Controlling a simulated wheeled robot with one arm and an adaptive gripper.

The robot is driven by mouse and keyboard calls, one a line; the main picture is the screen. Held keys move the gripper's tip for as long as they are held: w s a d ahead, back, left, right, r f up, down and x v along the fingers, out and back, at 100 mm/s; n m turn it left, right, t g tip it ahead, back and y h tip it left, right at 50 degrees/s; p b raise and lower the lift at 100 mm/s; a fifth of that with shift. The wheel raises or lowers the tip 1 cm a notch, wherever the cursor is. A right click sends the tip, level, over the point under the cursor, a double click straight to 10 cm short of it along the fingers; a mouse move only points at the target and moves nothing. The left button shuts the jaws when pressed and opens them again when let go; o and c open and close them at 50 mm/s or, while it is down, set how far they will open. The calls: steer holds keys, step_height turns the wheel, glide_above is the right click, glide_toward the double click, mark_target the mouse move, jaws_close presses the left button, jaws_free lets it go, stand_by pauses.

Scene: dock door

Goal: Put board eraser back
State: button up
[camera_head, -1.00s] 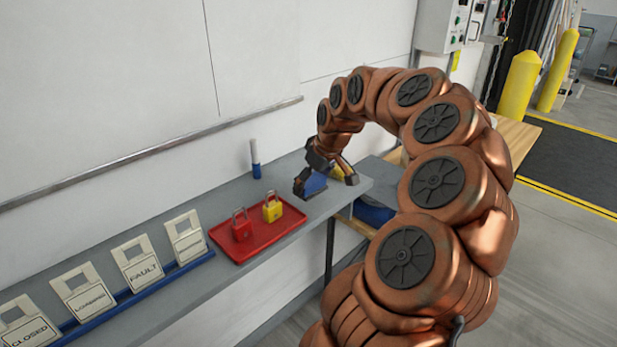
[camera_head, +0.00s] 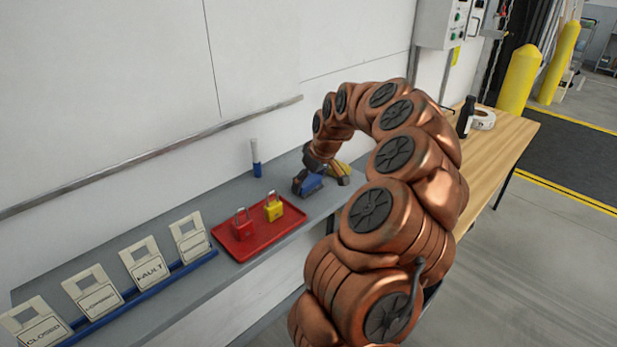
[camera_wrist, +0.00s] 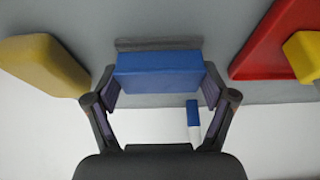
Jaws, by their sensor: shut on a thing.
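The board eraser is a blue block with a grey underside; it shows in the wrist view (camera_wrist: 158,70) and the head view (camera_head: 308,185). My gripper (camera_head: 311,180) is shut on it, with one finger at each end in the wrist view (camera_wrist: 158,88). The eraser is at the grey shelf (camera_head: 225,190), near its far right end; I cannot tell whether it touches the surface. The whiteboard (camera_head: 110,80) with a metal rail (camera_head: 150,160) along its lower edge is on the wall behind.
A yellow block (camera_wrist: 42,66) lies beside the gripper. A blue-and-white marker (camera_head: 256,160) stands near the wall. A red tray (camera_head: 240,248) holds red and yellow padlocks. Sign plates (camera_head: 145,265) stand in a blue rack. A wooden table (camera_head: 500,150) holds a black bottle (camera_head: 466,117).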

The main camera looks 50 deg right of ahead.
steer(key=o, duration=0.9)
steer(key=shift+c, duration=0.2)
steer(key=b+v, duration=0.3)
steer(key=v, duration=0.9)
steer(key=s+a+n+g+y, duration=0.1)
steer(key=s+a+n+g, duration=0.2)
steer(key=a, duration=2.4)
steer(key=s+a+f+m+g, duration=0.1)
steer(key=s+a+f, duration=0.2)
steer(key=s, duration=0.4)
steer(key=s+a+f+m+g, duration=0.1)
steer(key=s+a+f, duration=0.3)
steer(key=s, duration=0.4)
steer(key=s+a+f+g+h, duration=0.1)
steer(key=s+a+f, duration=0.2)
steer(key=s, duration=0.4)
steer(key=shift+s+a+f+m, duration=0.2)
steer(key=shift+a+f+m, duration=0.05)
steer(key=shift+m, duration=0.15)
steer(key=shift+r, duration=0.1)
